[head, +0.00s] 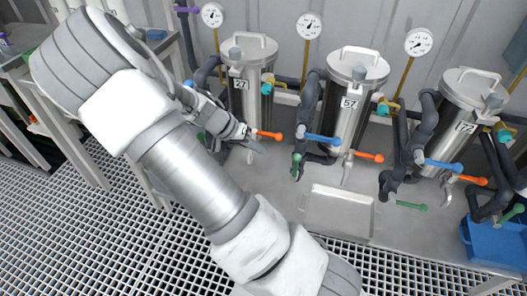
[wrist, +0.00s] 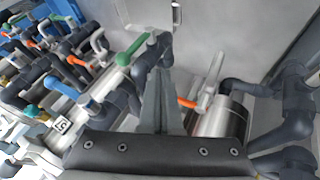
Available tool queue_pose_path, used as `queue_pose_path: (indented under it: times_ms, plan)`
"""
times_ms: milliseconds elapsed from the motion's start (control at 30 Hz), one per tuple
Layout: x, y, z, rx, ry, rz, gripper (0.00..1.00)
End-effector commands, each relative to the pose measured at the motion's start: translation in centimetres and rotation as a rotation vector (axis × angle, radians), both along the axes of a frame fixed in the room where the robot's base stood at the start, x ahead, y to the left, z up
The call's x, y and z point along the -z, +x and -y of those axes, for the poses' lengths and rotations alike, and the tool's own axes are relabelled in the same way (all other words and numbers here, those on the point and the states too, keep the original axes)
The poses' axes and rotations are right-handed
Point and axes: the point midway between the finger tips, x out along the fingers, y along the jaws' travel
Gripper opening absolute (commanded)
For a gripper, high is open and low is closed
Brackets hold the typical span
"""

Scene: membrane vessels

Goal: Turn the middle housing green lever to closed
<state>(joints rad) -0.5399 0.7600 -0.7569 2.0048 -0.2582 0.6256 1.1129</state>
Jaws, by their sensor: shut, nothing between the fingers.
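The middle housing (head: 348,100) is an upright steel cylinder labelled 57. Its green lever (head: 297,166) hangs from the dark piping at its lower left, pointing down and toward me. In the wrist view this green lever (wrist: 133,48) appears to lie just left of and beyond my fingertips. My gripper (head: 256,146) is in front of the left housing, beside that housing's orange lever and left of the middle green lever, with a gap between them. In the wrist view my gripper (wrist: 162,72) is shut and empty, its fingers together. My arm covers part of the left housing's lower front.
The left housing (head: 250,85) and right housing (head: 465,105) flank the middle one. A blue lever (head: 321,139) and an orange lever (head: 368,156) are close to the green one. A shallow tray (head: 340,213) lies below. A blue bin (head: 490,240) stands at right.

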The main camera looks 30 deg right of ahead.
Motion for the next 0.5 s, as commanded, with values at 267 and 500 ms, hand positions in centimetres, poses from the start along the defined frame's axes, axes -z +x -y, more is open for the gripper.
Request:
queue_pose_path:
  times_ms: [267,500]
  plan:
    - [5.2,-0.8,3.6,0.003,0.001,-0.003,0.0]
    - [6.9,-2.5,6.2,0.002,0.002,-0.001,0.0]
